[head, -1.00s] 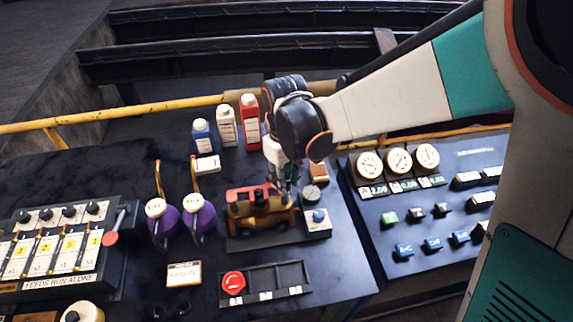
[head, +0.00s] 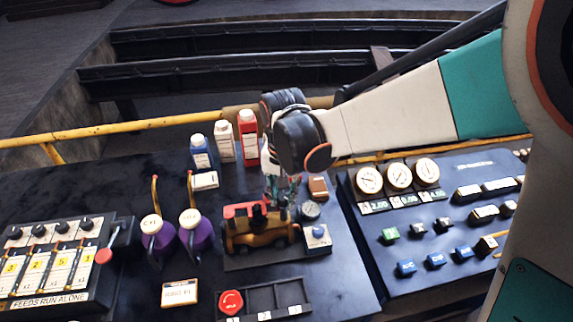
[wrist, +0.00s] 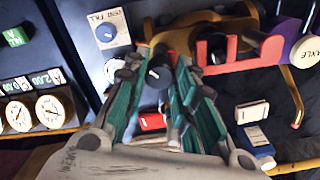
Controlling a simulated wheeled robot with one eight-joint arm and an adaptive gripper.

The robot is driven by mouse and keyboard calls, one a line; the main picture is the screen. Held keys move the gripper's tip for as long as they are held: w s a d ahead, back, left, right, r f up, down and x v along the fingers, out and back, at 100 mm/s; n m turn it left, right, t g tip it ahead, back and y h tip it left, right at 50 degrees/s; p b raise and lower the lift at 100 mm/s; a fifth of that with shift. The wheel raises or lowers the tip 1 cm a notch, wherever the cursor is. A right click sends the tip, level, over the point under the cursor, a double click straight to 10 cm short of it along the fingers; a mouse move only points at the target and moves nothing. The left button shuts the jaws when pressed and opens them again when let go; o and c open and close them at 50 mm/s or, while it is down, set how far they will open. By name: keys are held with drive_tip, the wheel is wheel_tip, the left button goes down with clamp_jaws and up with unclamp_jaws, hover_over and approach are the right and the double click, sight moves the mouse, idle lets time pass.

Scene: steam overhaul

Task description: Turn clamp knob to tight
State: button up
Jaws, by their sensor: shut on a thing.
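The clamp knob (wrist: 159,74) is dark and round with a pale pointer mark. In the wrist view it sits between the fingertips of my gripper (wrist: 155,72), which is shut on it from both sides. In the head view my gripper (head: 281,199) points down just behind the toy locomotive (head: 262,232), and the knob is hidden there. The locomotive is orange-brown with red parts; its red part (wrist: 232,66) shows at the right of the wrist view. I cannot read any tight mark at the knob.
A plate with a blue knob (head: 318,236) and a round grey dial (head: 309,210) lie close right of my gripper. Blue, white and red bottles (head: 225,142) stand behind left. Two purple oilers (head: 194,238) stand left. A gauge panel (head: 399,176) is at right.

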drive_tip(key=m, duration=0.3)
drive_tip(key=shift+m, duration=0.4)
drive_tip(key=shift+m+b, duration=0.3)
drive_tip(key=shift+m, duration=1.6)
drive_tip(key=o, duration=0.8)
